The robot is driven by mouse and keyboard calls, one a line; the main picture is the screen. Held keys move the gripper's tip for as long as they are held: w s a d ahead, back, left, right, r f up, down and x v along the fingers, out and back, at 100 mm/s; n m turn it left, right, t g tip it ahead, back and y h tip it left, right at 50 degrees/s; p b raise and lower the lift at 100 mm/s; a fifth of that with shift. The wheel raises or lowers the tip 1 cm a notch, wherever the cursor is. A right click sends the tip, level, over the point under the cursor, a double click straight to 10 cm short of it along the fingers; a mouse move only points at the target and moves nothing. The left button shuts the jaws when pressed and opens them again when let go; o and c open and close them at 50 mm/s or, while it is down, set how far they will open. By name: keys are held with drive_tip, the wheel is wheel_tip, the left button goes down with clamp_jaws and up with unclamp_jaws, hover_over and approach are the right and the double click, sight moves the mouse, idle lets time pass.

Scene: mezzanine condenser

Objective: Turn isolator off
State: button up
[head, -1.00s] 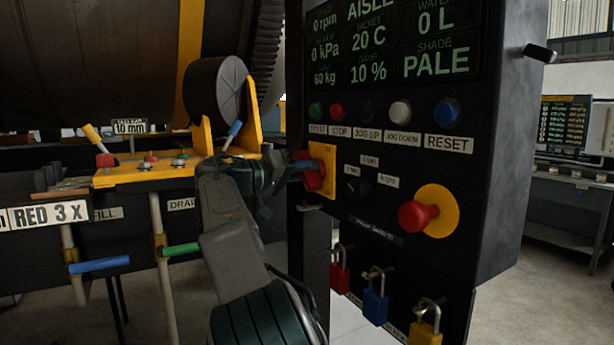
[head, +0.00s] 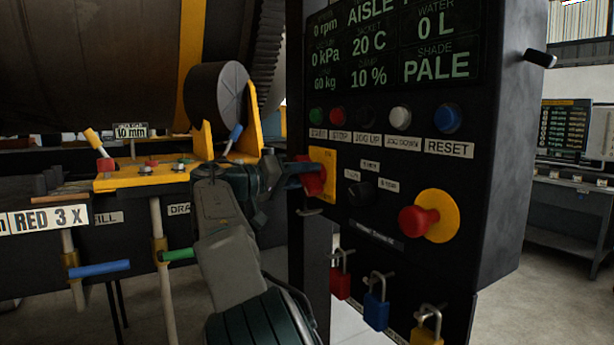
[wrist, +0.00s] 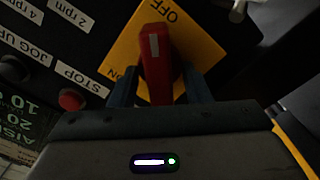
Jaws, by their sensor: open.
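The isolator is a red handle (wrist: 156,60) on a yellow plate (wrist: 194,38) marked OFF and ON in the wrist view. In the head view the red handle (head: 314,178) and yellow plate (head: 329,160) are on the left side of the black panel. My gripper (wrist: 160,88) is open, with one finger on each side of the handle. I cannot tell whether the fingers touch it. The handle's white mark lies toward the OFF lettering side in the wrist view, but its exact setting is unclear.
A red emergency knob (head: 418,219) sticks out right of the isolator. Several push buttons, including a blue one (head: 447,117), sit above. A blue padlock (head: 376,309) and others hang below. A yellow bracket with levers (head: 150,178) stands left of my arm.

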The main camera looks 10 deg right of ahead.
drive_tip(key=v, duration=1.3)
drive_tip(key=shift+p, duration=0.45)
